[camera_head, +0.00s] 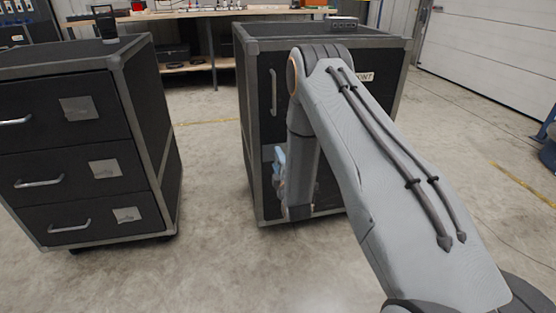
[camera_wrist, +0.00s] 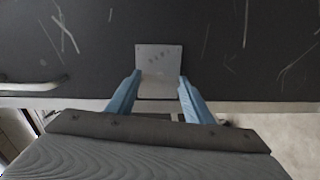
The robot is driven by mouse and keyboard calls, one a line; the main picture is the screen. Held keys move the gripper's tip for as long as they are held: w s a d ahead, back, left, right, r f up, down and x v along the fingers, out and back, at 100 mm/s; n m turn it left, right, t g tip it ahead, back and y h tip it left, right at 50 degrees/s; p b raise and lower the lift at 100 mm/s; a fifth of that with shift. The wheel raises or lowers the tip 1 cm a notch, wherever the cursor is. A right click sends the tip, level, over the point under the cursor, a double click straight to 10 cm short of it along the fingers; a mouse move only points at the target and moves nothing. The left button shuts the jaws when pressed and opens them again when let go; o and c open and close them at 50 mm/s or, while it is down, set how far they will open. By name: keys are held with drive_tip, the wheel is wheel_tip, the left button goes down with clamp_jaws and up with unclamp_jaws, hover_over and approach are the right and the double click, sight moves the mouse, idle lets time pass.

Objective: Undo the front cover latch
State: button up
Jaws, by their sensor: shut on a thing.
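The black case (camera_head: 325,45) with grey edges stands in the middle of the head view, with a white label ending in "ONT" (camera_head: 363,77) on its front. My arm hides much of that front. My gripper (camera_head: 280,165) is at the case's lower left front; its blue fingers also show in the wrist view (camera_wrist: 159,95). They stand at either side of the lower part of a silver plate (camera_wrist: 158,60) on the black panel, which I take for the front cover latch. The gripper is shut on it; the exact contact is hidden.
A bar handle (camera_head: 273,92) is on the case front above the gripper; it shows at left in the wrist view (camera_wrist: 30,86). A black drawer cabinet (camera_head: 60,145) stands at left, with open floor between. A workbench (camera_head: 200,14) is behind.

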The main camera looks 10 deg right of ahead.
drive_tip(key=shift+n, duration=0.6)
drive_tip(key=o, duration=1.1)
drive_tip(key=shift+c, duration=0.2)
drive_tip(key=s+p, duration=0.1)
drive_tip(key=s, duration=0.7)
drive_tip(key=shift+w, duration=0.1)
